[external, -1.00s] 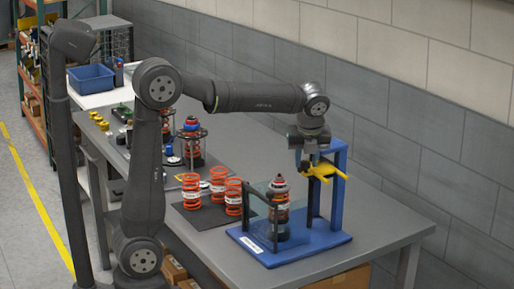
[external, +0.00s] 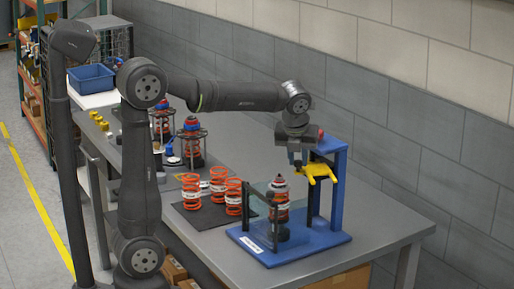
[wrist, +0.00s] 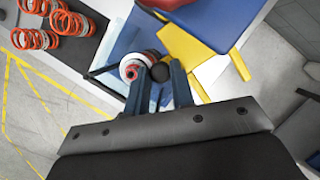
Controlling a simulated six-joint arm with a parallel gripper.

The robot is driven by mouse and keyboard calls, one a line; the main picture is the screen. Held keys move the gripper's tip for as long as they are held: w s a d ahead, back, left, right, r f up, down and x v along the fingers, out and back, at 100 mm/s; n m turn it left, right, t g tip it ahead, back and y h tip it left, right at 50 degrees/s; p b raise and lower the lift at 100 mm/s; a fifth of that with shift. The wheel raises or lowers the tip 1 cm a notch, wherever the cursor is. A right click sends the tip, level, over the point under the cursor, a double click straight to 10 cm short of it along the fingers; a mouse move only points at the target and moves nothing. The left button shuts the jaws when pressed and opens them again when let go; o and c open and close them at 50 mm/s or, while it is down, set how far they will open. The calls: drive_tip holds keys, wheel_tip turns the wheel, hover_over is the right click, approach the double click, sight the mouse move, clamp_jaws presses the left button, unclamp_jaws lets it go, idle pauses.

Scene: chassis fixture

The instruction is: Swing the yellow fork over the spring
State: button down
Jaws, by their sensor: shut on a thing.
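The yellow fork (external: 319,171) sits on the blue fixture's upright, to the right of the spring in the external view; it also shows in the wrist view (wrist: 186,46). My gripper (external: 299,165) is at the fork's left side. In the wrist view its fingers (wrist: 163,82) are close around a dark round knob (wrist: 160,72), which seems to be the fork's handle. The knob's join to the fork is hidden.
Several loose orange springs (external: 218,186) stand on a dark mat left of the fixture. A caged spring assembly (external: 191,141) stands farther back. A dark guard frame (external: 262,205) rises close to the spring. A grey wall runs behind the bench.

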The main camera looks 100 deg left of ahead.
drive_tip(key=s+m, duration=0.1)
drive_tip(key=s+a+m+t, duration=0.1)
drive_tip(key=m, duration=0.1)
drive_tip(key=shift+s+a+m, duration=0.25)
drive_tip(key=shift+s+m, duration=0.15)
drive_tip(key=shift+s+a+m+t, duration=0.5)
drive_tip(key=shift+m+t, duration=0.1)
drive_tip(key=shift+m, duration=0.5)
drive_tip(key=c, duration=1.5)
unclamp_jaws()
drive_tip(key=shift+c, duration=0.2)
drive_tip(key=v, duration=1.7)
drive_tip(key=shift+a+r, duration=0.25)
drive_tip(key=shift+r, duration=0.05)
